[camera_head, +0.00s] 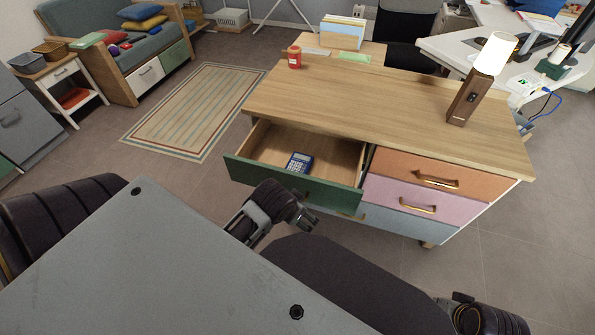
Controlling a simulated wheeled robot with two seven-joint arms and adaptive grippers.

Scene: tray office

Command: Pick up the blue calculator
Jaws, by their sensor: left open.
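The blue calculator (299,163) lies in the open drawer (335,159) with the green front, near that front. My left gripper (308,220) is in front of the drawer's green front, below and nearer than the calculator. It is open, empty and apart from the calculator. At the bottom right edge, a dark part of my right arm shows, but its fingertips cannot be made out.
Closed orange (400,170) and pink (390,194) drawers are right of the open one. A striped rug (195,108) lies on the floor to the left.

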